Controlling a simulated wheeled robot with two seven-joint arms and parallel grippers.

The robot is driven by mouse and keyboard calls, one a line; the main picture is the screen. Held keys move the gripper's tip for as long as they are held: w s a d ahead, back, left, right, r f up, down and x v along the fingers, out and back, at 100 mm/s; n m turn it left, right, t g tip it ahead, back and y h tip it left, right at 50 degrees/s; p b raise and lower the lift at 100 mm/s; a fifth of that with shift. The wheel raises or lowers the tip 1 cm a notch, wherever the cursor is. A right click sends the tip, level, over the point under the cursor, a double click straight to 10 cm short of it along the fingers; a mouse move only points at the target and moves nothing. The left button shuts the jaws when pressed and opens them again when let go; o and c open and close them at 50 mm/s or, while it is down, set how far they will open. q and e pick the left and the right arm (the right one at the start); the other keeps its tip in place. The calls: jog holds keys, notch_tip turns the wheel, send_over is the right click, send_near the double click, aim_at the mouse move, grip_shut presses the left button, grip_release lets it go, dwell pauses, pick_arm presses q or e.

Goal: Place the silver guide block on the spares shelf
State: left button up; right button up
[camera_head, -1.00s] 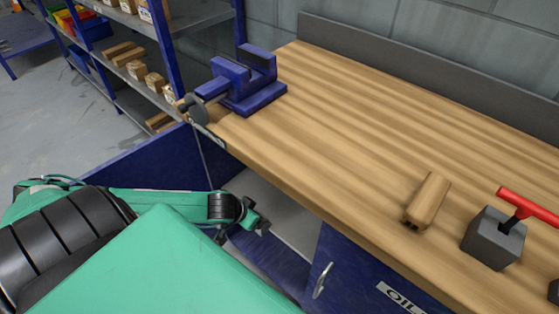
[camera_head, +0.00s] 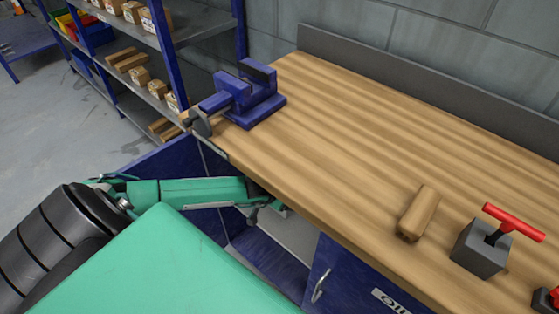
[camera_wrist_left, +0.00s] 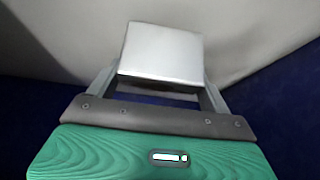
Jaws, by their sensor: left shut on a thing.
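The silver guide block (camera_wrist_left: 161,52) is a pale grey metal block in the left wrist view, between the two fingers. My left gripper (camera_wrist_left: 161,84) is shut on it. In the head view my left gripper (camera_head: 270,207) is at the open bay under the workbench's front edge, partly hidden by that edge; the block cannot be made out there. A grey shelf surface (camera_head: 292,236) shows inside the blue cabinet below the bench. I see no label marking it as the spares shelf. My right gripper is not in view.
The wooden workbench (camera_head: 330,125) carries a blue vice (camera_head: 245,98), a wooden block (camera_head: 420,212) and a grey block with a red T-handle (camera_head: 482,248). A blue-framed rack (camera_head: 205,25) with small boxes stands at back left. A cabinet door (camera_head: 335,278) is right of the bay.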

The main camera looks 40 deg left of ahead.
pick_arm(q)
jog(key=shift+f, duration=1.55)
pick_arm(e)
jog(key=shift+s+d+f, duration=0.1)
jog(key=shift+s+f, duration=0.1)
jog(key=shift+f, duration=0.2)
pick_arm(q)
jog(key=o, duration=1.1)
jog(key=shift+f, duration=0.15)
jog(key=shift+o, duration=1.3)
jog(key=shift+s, duration=0.1)
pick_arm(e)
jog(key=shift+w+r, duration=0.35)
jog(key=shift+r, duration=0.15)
